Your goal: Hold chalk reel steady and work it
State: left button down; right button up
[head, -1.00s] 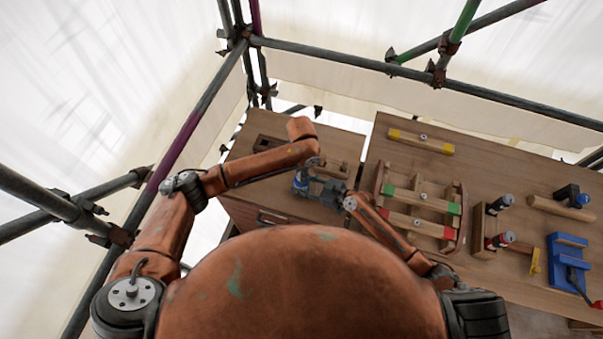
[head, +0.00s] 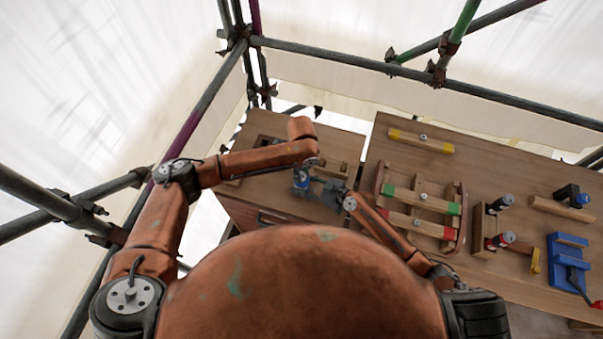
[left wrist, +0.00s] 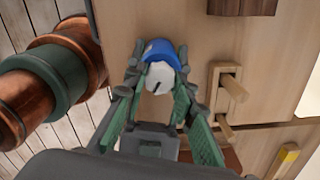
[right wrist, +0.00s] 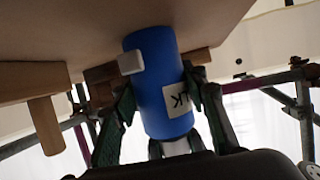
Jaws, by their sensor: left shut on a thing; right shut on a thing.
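The chalk reel (head: 302,179) is a blue cylinder above the small left bench, between my two grippers. In the right wrist view the reel (right wrist: 160,85) shows a white label with dark letters, partly covered, and a small white tab. My right gripper (right wrist: 160,95) has its fingers on both sides of the blue body; it also shows in the head view (head: 325,189). My left gripper (left wrist: 160,68) is shut on the reel's white end (left wrist: 165,78), which has a dark slot. In the head view my left gripper (head: 312,163) is partly hidden by its own arm.
The small bench (head: 258,208) also carries a wooden rack (left wrist: 228,92). The larger bench (head: 490,165) to the right holds a wooden frame with green and red ends (head: 420,200), dark cylinders and a blue fixture (head: 567,250). Scaffold poles (head: 205,100) stand close to my left arm.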

pick_arm(q)
jog(key=m, duration=0.6)
jog(key=shift+w+a+m, duration=0.15)
jog(key=shift+w+m, duration=0.05)
jog(key=shift+m, duration=0.1)
jog(key=m, duration=1.3)
jog(key=shift+m, duration=0.3)
jog(key=m, duration=0.6)
jog(key=shift+r, duration=0.1)
jog(key=c, duration=1.6)
grip_release()
jog(key=shift+s, duration=0.15)
